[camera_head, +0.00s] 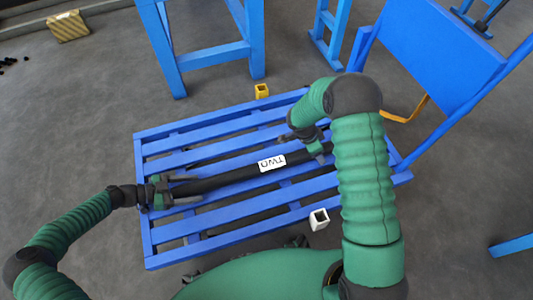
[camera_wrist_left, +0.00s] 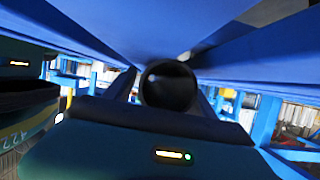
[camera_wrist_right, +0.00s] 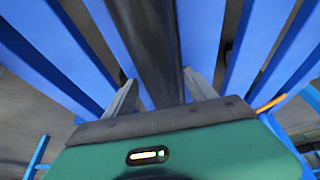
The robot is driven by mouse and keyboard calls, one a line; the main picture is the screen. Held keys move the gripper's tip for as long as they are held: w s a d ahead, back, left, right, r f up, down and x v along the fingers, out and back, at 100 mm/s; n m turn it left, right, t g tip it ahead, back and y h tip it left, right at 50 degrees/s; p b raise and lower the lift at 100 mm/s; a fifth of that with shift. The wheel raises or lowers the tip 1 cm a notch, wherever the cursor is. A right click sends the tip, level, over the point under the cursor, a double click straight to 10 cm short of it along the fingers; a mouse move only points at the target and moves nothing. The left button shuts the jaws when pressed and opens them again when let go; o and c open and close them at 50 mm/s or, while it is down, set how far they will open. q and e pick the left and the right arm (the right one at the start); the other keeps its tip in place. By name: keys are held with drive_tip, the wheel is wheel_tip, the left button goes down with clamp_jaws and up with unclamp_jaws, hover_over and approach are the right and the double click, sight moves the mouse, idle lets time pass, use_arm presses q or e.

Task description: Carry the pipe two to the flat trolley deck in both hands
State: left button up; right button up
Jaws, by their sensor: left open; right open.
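The pipe two (camera_head: 234,177) is a long black pipe with a white label reading TWO. It lies across the slats of the blue flat trolley deck (camera_head: 153,258) in the head view. My left gripper (camera_head: 196,189) is open around the pipe's left end; the left wrist view shows the pipe's round open end (camera_wrist_left: 169,87) between the fingers. My right gripper (camera_head: 312,145) is open at the pipe's right part, which my arm partly hides. In the right wrist view the pipe (camera_wrist_right: 147,40) runs between the spread fingers (camera_wrist_right: 160,92).
A yellow square block (camera_head: 262,91) stands by the deck's far edge and a white square tube (camera_head: 319,219) by its near edge. A blue table frame (camera_head: 208,55) is behind. A blue upright panel (camera_head: 440,55) rises at the right. A yellow striped box (camera_head: 68,26) is far left.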

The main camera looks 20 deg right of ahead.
use_arm(q)
drive_tip(key=v, duration=0.7)
drive_tip(key=shift+a+f, duration=0.1)
drive_tip(key=shift+a, duration=0.25)
use_arm(e)
drive_tip(key=shift+w+a+f, duration=0.1)
drive_tip(key=shift+a+f, duration=0.1)
drive_tip(key=shift+f, duration=0.1)
use_arm(q)
drive_tip(key=shift+a+r, duration=0.1)
drive_tip(key=shift+r, duration=0.15)
wheel_tip(320, 180, up, 31)
drive_tip(key=p, duration=3.1)
use_arm(e)
wheel_tip(320, 180, up, 31)
drive_tip(key=shift+d, duration=0.1)
drive_tip(key=shift+r, duration=0.15)
